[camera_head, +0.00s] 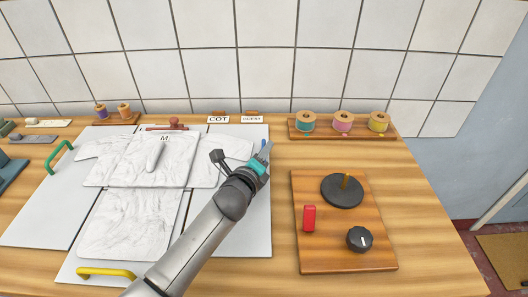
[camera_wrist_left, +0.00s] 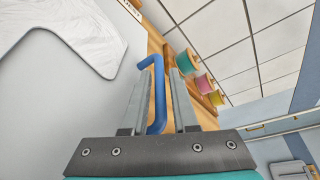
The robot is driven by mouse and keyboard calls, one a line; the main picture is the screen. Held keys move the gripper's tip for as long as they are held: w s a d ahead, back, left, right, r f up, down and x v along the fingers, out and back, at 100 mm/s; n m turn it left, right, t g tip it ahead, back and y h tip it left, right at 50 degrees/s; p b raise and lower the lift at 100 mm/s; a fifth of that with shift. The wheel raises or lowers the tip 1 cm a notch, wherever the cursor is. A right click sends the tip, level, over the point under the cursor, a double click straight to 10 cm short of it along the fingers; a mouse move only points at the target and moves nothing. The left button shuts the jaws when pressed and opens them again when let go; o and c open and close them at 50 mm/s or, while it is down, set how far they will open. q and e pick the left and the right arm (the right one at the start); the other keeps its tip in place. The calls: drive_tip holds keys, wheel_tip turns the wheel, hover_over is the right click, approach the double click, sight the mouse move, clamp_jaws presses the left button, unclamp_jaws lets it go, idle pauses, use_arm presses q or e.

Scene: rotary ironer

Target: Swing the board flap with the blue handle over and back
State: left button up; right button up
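The board flap (camera_head: 256,225) with the blue handle is the pale grey panel on the right of the folding board, lying flat. Its blue handle (camera_head: 264,144) is mostly hidden behind my left gripper (camera_head: 263,158) in the head view. In the left wrist view the blue handle (camera_wrist_left: 159,95) stands between the two fingers of my left gripper (camera_wrist_left: 160,90). The fingers are apart, one on each side of the handle, with a narrow gap visible. Part of a white marbled shirt (camera_head: 128,160) lies on the flap. My right gripper is not in view.
A green handle (camera_head: 60,157) and a yellow handle (camera_head: 106,272) belong to other flaps. A wooden panel (camera_head: 310,255) with a red switch, black knob and disc stands right. A spool rack (camera_head: 290,131) stands behind, near the tiled wall.

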use_arm(q)
clamp_jaws()
idle(1.4)
